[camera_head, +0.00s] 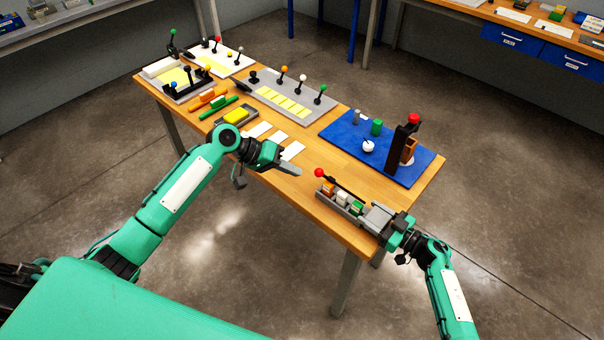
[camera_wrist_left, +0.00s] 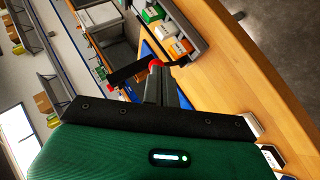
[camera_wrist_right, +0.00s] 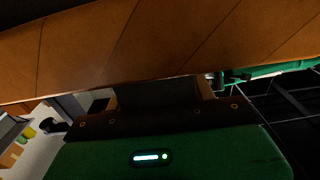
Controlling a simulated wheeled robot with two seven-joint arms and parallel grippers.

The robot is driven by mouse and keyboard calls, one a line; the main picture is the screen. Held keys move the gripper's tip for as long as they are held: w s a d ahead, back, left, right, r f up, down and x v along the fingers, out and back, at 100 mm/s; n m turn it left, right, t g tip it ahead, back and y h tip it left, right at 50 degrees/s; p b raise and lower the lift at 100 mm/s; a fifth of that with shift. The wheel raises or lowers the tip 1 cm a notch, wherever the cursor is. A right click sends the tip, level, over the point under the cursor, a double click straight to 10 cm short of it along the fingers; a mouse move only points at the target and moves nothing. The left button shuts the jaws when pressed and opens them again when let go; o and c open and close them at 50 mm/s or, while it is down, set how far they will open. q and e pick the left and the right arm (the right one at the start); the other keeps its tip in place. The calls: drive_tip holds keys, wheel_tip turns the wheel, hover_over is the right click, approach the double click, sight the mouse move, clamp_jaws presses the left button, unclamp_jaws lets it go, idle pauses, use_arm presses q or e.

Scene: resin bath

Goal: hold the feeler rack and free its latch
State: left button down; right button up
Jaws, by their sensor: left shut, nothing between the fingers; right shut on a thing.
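The feeler rack (camera_head: 347,213) is a grey tray at the table's front right, holding orange, white and green blocks. Its latch appears to be the dark lever with a red knob (camera_head: 319,172) at its left end. The rack (camera_wrist_left: 205,42) and red knob (camera_wrist_left: 155,64) also show in the left wrist view. My left gripper (camera_head: 297,173) is shut and empty, pointing at the knob from the left; in the head view a small gap shows between them. My right gripper (camera_head: 388,226) is shut on the rack's right end. The grip itself is partly hidden.
Behind the rack is a blue board (camera_head: 342,144) with a dark upright post (camera_head: 400,150) topped by a red knob. White cards (camera_head: 292,151) lie near my left gripper. A grey panel with levers (camera_head: 266,98) stands further back. Bare table lies left of the rack.

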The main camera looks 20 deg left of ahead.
use_arm(q)
drive_tip(key=s+a+f+n+t+h, duration=0.1)
drive_tip(key=a+f+n+t+h, duration=0.3)
drive_tip(key=a+n, duration=0.6)
drive_tip(key=f+n, duration=0.1)
drive_tip(key=n, duration=0.6)
drive_tip(key=shift+s+f+t, duration=0.15)
drive_tip(key=shift+s+t, duration=0.2)
drive_tip(key=shift+t, duration=0.05)
drive_tip(key=s+d+r+x, duration=0.1)
drive_tip(key=x, duration=1.1)
drive_tip(key=shift+d+r, duration=0.4)
drive_tip(key=shift+r, duration=0.05)
drive_tip(key=shift+r, duration=0.1)
